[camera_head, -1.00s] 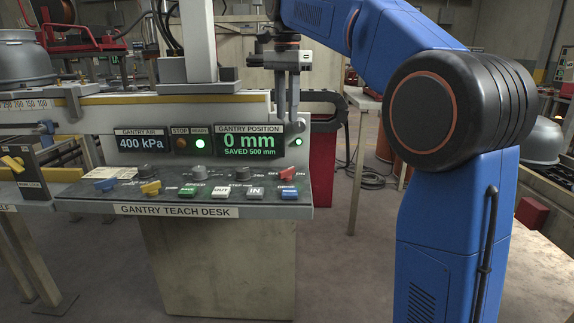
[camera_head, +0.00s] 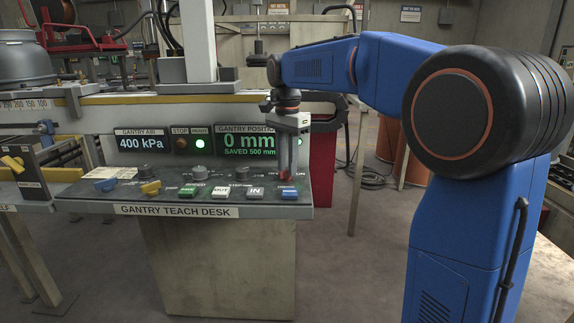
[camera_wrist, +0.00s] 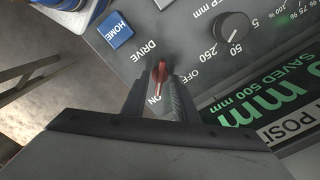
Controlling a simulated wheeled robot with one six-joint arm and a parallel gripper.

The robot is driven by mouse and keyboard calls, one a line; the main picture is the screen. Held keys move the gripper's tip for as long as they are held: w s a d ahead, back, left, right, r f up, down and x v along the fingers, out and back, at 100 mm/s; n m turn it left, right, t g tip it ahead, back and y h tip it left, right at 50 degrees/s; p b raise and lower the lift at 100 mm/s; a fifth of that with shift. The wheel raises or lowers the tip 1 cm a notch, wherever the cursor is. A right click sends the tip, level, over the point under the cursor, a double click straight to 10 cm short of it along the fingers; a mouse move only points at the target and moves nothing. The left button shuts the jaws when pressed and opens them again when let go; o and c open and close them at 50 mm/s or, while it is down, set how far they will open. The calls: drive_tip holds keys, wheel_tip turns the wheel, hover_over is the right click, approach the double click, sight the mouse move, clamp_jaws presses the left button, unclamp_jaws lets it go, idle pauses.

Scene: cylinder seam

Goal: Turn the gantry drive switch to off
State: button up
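The red drive switch (camera_head: 285,177) is at the right end of the teach desk, partly hidden by my gripper. In the wrist view the red lever (camera_wrist: 161,71) lies below the word DRIVE, with ON at its near end and OFF to its right. The lever points toward ON. My gripper (camera_head: 289,170) points down over the switch. In the wrist view its two fingers (camera_wrist: 160,88) stand on either side of the lever, with panel surface visible between them. I cannot tell whether either finger touches the lever.
The blue HOME button (camera_wrist: 115,30) and a black knob (camera_wrist: 232,27) are near the switch. The white IN button (camera_head: 256,193) is left of it. The gantry position display (camera_head: 240,141) stands close behind my gripper, reading 0 mm. A green lamp (camera_head: 198,144) is lit.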

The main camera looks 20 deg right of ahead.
drive_tip(key=shift+f, duration=0.3)
clamp_jaws()
